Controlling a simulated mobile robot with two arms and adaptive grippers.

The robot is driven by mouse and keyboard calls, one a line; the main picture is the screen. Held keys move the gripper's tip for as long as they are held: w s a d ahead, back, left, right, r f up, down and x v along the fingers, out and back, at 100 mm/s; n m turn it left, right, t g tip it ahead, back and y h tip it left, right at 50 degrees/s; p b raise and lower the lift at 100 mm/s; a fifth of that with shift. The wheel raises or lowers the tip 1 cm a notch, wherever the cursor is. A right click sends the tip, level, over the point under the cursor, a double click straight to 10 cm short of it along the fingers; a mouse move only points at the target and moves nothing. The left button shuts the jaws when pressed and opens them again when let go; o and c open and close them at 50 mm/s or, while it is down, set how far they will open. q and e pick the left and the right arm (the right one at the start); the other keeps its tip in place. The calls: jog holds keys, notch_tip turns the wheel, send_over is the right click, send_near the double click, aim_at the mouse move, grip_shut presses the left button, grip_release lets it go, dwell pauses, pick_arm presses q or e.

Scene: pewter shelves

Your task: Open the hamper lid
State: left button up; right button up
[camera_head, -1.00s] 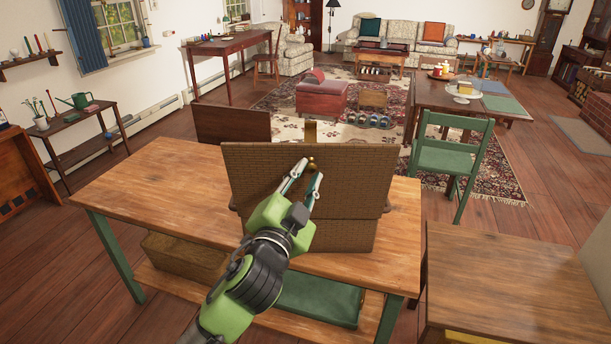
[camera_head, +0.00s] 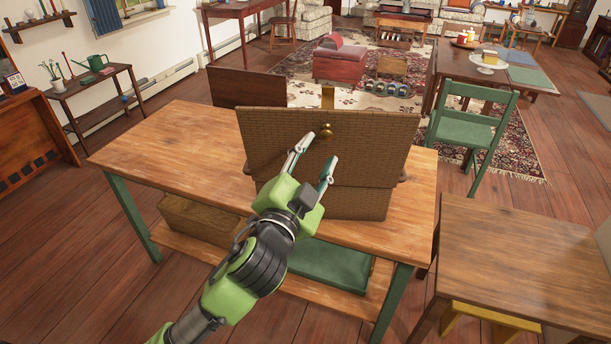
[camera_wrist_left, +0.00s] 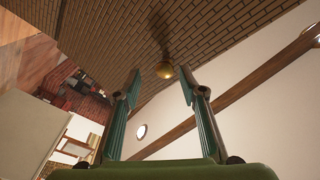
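The wicker hamper (camera_head: 345,203) stands on the wooden table. Its lid (camera_head: 370,145) is a broad woven panel, raised and steeply tilted, with its outer face toward me. A brass knob (camera_head: 326,130) sits near the lid's top edge. It also shows in the left wrist view (camera_wrist_left: 165,70), just beyond the fingertips. My left gripper (camera_head: 319,152) is open and empty in front of the lid, with the knob a little past its spread tips. The fingers also show in the left wrist view (camera_wrist_left: 160,82). The hamper's inside is hidden behind the lid. My right gripper is not in view.
The table top (camera_head: 165,145) is clear at the left. A wicker box (camera_head: 200,218) and a green flat item (camera_head: 330,268) lie on its lower shelf. A green chair (camera_head: 470,130) stands behind right, and another wooden table (camera_head: 520,245) stands at the right.

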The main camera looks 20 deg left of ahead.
pick_arm(q)
jog(key=s, duration=0.8)
jog(key=shift+f, duration=0.3)
jog(key=shift+a+f, duration=0.1)
